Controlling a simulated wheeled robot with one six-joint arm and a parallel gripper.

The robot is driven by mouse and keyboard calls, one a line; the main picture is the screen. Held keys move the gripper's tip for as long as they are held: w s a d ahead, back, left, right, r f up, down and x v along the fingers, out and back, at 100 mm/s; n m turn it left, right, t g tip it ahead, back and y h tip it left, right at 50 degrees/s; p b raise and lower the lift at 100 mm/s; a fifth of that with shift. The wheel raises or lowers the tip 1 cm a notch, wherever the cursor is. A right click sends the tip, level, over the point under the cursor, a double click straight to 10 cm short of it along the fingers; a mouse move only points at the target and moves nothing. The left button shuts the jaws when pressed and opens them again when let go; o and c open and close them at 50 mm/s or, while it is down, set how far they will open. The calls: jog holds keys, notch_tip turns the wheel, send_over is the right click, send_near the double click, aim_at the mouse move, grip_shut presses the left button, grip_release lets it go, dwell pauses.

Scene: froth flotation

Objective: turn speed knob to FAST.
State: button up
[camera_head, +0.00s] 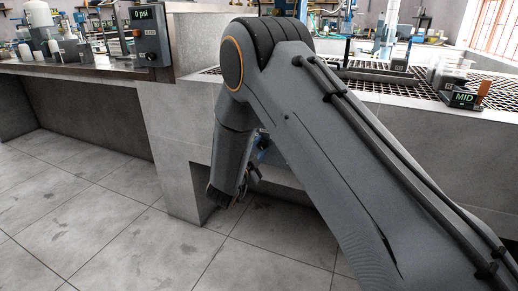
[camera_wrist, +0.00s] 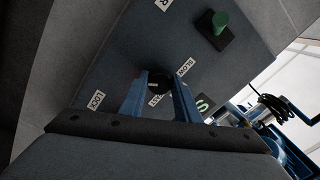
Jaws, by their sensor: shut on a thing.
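The speed knob (camera_wrist: 160,82) is a dark round knob on a grey panel (camera_wrist: 130,48) in the wrist view. My gripper (camera_wrist: 160,78) has its two blue fingers on either side of the knob and is shut on it. A SLOW label (camera_wrist: 186,67) is to the upper right of the knob. A partly covered FAST label (camera_wrist: 155,101) is just below it, between the fingers. The knob's pointer cannot be made out. In the head view my arm hides the knob and most of the gripper.
On the same panel are a green button (camera_wrist: 219,22) at the upper right and a LOCK label (camera_wrist: 95,99) at the left. Blue equipment (camera_wrist: 270,125) stands right of the panel. In the head view, the tiled floor (camera_head: 85,205) at the left is clear.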

jog(key=m+b, duration=0.1)
jog(key=m, duration=0.5)
jog(key=shift+m, duration=0.4)
dwell(0.4)
jog(key=o, duration=1)
jog(key=shift+o, duration=0.2)
jog(key=shift+a, duration=0.1)
jog(key=v, duration=0.7)
jog(key=shift+s+a+p, duration=0.15)
jog(key=shift+s+p, duration=0.15)
jog(key=shift+s, duration=0.05)
jog(key=shift+w+r, duration=0.1)
